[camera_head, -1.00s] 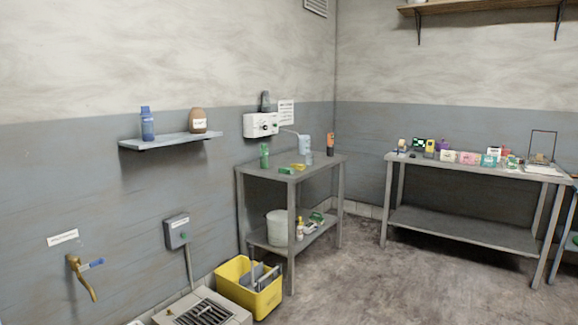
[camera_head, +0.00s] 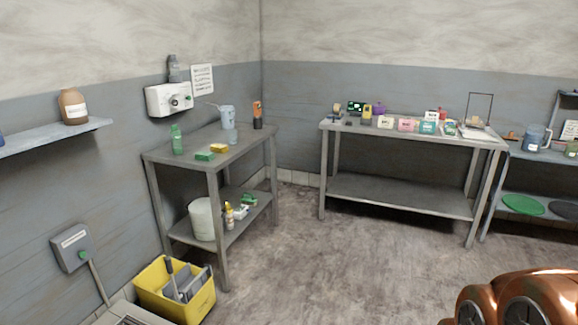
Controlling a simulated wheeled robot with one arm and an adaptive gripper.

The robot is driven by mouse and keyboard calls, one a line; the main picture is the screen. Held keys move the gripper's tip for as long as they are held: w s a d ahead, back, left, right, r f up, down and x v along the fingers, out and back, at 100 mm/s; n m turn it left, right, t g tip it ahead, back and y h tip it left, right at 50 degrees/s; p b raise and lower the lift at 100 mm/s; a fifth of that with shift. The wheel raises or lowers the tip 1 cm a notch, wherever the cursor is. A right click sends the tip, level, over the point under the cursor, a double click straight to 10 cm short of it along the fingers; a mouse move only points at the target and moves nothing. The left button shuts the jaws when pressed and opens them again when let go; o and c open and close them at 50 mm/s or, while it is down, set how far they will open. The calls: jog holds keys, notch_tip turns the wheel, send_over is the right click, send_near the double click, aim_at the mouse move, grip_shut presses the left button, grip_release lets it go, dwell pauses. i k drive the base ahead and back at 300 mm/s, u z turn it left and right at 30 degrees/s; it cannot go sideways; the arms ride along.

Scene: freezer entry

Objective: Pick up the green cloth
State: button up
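I cannot tell for certain which green thing is the cloth. A small flat green item (camera_head: 205,156) lies on the top of the left grey table (camera_head: 190,138), beside a yellow one (camera_head: 219,148). Another green item (camera_head: 249,199) is on that table's lower shelf, next to some white things. A flat green round piece (camera_head: 523,204) lies on the lower shelf at the far right. My gripper is not in view; only an orange-brown part of my arm shows at the bottom right.
A green bottle (camera_head: 177,139), a clear jug (camera_head: 228,118) and an orange-black bottle (camera_head: 257,114) stand on the left table. A yellow bucket (camera_head: 175,300) stands on the floor before it. A longer table (camera_head: 400,195) holds several small packs. The middle floor is open.

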aim_at(205, 157)
jog(key=u, duration=0.1)
jog(key=i, duration=1.85)
jog(key=u, duration=1.1)
jog(key=i, duration=1.5)
jog(key=u, duration=1.15)
jog(key=i, duration=0.35)
jog(key=u, duration=0.1)
